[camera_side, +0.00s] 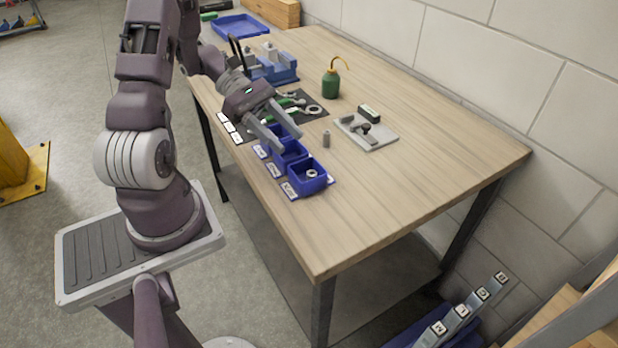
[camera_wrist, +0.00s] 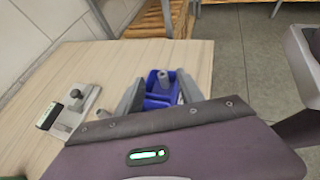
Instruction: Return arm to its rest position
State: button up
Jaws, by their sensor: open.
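My gripper (camera_side: 282,150) is open above the row of blue bins at the table's left edge. In the wrist view my gripper (camera_wrist: 162,88) has its two fingers spread apart, with blue bins (camera_wrist: 151,86) showing between and beyond them. A small grey piece (camera_wrist: 163,77) shows among the bins between the fingers; I cannot tell whether it touches anything. In the side view the nearest blue bin (camera_side: 318,185) holds a small ring-shaped part (camera_side: 311,173). The arm reaches out over the table, bent downward at the wrist.
The wooden table (camera_side: 420,150) is clear toward its near right. A grey plate (camera_side: 383,139) with a knob, a small grey cylinder (camera_side: 326,139), a green oil can (camera_side: 331,83), a dark mat (camera_side: 312,107) with tools and a blue vise (camera_side: 284,70) stand around the gripper.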

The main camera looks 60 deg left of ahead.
jog(key=s+d+r+m+y, duration=0.5)
jog(key=s+d+r+m, duration=0.1)
jog(key=m, duration=0.5)
jog(key=s+d+r+m+y, duration=0.5)
jog(key=d+r+m, duration=0.3)
jog(key=r+m, duration=0.2)
jog(key=shift+s+d+r+m+t+y, duration=0.15)
jog(key=shift+s+r+m+t+y, duration=0.2)
jog(key=shift+m+y, duration=0.35)
jog(key=shift+f, duration=0.1)
